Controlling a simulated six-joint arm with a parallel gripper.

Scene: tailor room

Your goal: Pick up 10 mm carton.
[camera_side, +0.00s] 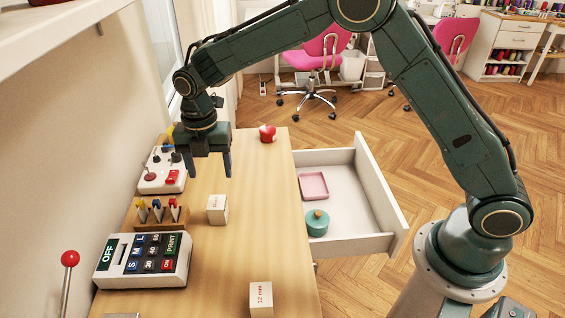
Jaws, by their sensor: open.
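My gripper (210,172) is open and empty, pointing down above the left part of the wooden tabletop. A small white carton (217,209) stands on the table just below and in front of it in the picture; its red print is too small to read surely. Another white carton (261,298) stands nearer the camera, with red print reading "12 mm". The gripper is apart from both cartons.
A keypad device (145,259) and a holder with coloured pegs (160,214) stand left of the cartons. A control box (163,172) is behind. A red object (267,133) stands at the far end. An open drawer (352,185) holds a pink tray (313,186) and a teal pot (317,223).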

